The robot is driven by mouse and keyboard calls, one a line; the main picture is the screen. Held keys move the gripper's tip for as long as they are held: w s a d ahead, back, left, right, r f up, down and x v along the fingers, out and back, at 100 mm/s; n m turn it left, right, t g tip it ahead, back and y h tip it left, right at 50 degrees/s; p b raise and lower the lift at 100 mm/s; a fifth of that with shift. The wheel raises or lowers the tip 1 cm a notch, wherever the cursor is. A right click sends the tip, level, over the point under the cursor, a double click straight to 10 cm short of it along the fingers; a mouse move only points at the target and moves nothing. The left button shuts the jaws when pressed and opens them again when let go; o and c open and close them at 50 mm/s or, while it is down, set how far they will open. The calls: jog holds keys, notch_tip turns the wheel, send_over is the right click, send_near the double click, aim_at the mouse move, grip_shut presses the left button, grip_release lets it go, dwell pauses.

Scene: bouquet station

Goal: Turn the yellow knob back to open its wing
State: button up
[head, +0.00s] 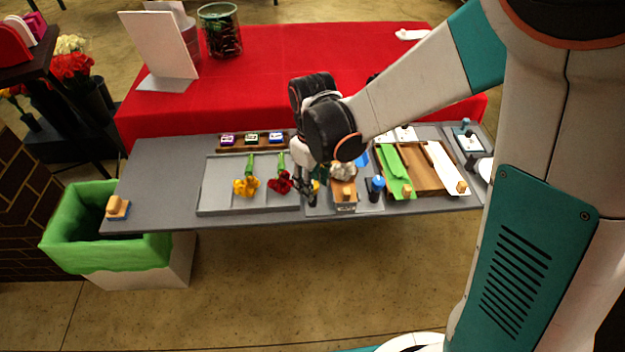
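A brown folding board (415,172) lies on the right part of the grey bench, with a green wing (393,170) on its left and a white wing (443,165) on its right. A small yellowish-tan knob (407,190) stands at the near end of the green wing. A similar tan knob (461,186) stands at the near end of the white wing. I cannot tell from colour which is the yellow knob. My gripper (309,196) points down left of the board, apart from both knobs, beside a wooden block with a white flower. Its fingers are small and dark, so their opening is unclear.
A grey tray (225,207) holds yellow and red flowers left of my gripper. A blue-topped post (376,187) stands between my gripper and the green wing. A wooden-handled stamp (117,207) sits at the bench's left end, above a green-lined bin (70,240).

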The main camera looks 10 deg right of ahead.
aim_at(315, 185)
jog(key=shift+r, duration=0.1)
jog(key=shift+r, duration=3.65)
jog(key=shift+s+d+r, duration=0.15)
jog(key=shift+d+r, duration=0.15)
jog(key=s+d+r+m+t, duration=0.7)
jog(key=s+d+r+m, duration=0.1)
jog(key=s+d, duration=0.4)
jog(key=shift+s+d+r+m, duration=0.25)
jog(key=shift+s+d+m, duration=0.15)
jog(key=shift+d, duration=0.3)
